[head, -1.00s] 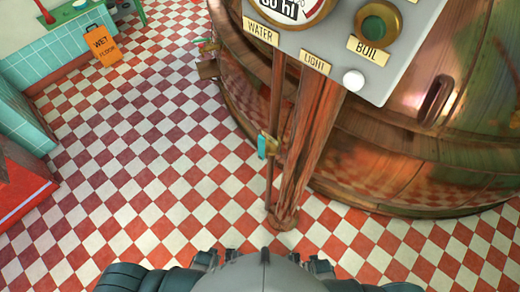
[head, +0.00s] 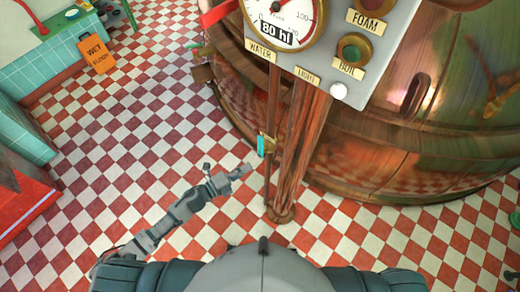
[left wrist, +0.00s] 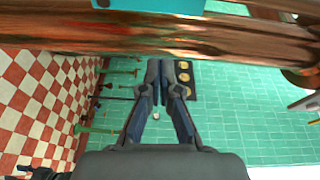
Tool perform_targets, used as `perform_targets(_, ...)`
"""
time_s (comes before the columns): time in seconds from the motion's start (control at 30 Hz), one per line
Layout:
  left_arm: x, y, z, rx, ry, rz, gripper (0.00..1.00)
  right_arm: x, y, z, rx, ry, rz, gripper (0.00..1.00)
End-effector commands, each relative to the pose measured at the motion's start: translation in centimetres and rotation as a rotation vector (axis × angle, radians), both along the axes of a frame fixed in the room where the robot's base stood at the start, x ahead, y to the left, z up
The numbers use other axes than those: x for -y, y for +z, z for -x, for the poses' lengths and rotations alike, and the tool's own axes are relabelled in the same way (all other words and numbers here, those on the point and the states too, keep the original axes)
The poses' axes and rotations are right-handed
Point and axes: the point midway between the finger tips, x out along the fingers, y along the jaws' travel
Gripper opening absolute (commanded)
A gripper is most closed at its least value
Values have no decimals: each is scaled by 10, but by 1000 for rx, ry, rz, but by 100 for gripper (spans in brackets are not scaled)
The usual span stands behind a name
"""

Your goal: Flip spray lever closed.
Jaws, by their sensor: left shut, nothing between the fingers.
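A small teal lever (head: 262,145) hangs on a brass fitting on the thin copper pipe beside the thick copper post (head: 295,150); I take it for the spray lever. In the left wrist view a teal piece (left wrist: 150,5), likely the same lever, is cut off by the top edge, above a copper pipe (left wrist: 200,38). My left gripper (head: 245,169) is shut and empty, a little left of and below the lever in the head view, apart from it. It also shows in the left wrist view (left wrist: 160,66), fingertips together. My right gripper is not in view.
A control panel (head: 385,45) with a gauge and buttons tops the post. The large copper kettle (head: 430,140) fills the right. The checkered floor left of the post is open.

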Motion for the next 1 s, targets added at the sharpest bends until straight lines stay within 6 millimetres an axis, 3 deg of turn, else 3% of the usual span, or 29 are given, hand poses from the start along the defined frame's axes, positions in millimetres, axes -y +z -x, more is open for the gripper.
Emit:
perform_targets(0.17, 5, 9, 8, 46, -54, -22, 0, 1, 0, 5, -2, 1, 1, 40)
perform_targets(0.57, 13, 9, 1, 43, -49, -16, 0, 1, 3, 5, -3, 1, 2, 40)
perform_targets(1.0, 86, 10, -49, 42, -49, -15, 0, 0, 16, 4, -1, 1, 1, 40)
